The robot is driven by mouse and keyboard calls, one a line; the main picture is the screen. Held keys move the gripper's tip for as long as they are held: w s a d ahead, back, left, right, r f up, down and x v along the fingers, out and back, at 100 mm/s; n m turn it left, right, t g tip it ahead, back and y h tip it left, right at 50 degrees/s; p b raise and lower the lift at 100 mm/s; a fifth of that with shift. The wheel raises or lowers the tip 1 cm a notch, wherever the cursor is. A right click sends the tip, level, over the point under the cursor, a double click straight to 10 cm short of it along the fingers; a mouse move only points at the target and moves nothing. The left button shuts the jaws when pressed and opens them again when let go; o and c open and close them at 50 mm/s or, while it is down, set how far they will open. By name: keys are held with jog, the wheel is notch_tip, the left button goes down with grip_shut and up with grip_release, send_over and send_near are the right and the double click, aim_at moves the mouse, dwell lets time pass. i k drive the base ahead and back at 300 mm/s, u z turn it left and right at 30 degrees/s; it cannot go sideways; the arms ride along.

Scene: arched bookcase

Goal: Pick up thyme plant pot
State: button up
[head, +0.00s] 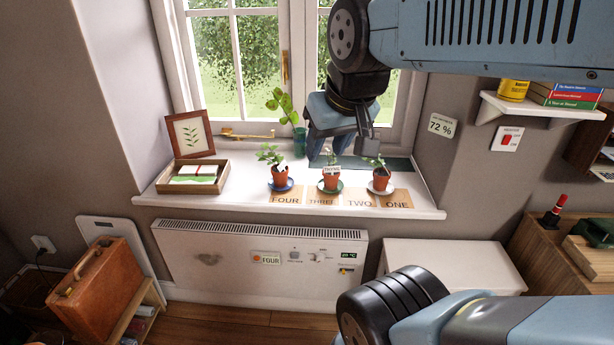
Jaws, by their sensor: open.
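Three small terracotta pots with green plants stand upright in a row on the white windowsill. The left pot (280,178) is on a blue saucer, the middle pot (331,181) on a green saucer and the right pot (381,181) on a white saucer. The middle pot carries a small white label that may read thyme, but it is too small to be sure. My gripper (339,150) is open and empty, pointing down above and behind the middle and right pots. No contact with a pot shows.
Cards reading FOUR, THREE, TWO and ONE (398,204) lie along the sill's front. The window is behind; a heater (225,273) is below.

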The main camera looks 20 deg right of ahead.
aim_at(331, 174)
jog(key=z, duration=0.05)
jog(key=k, duration=0.65)
jog(key=z, duration=0.8)
jog(key=i, duration=1)
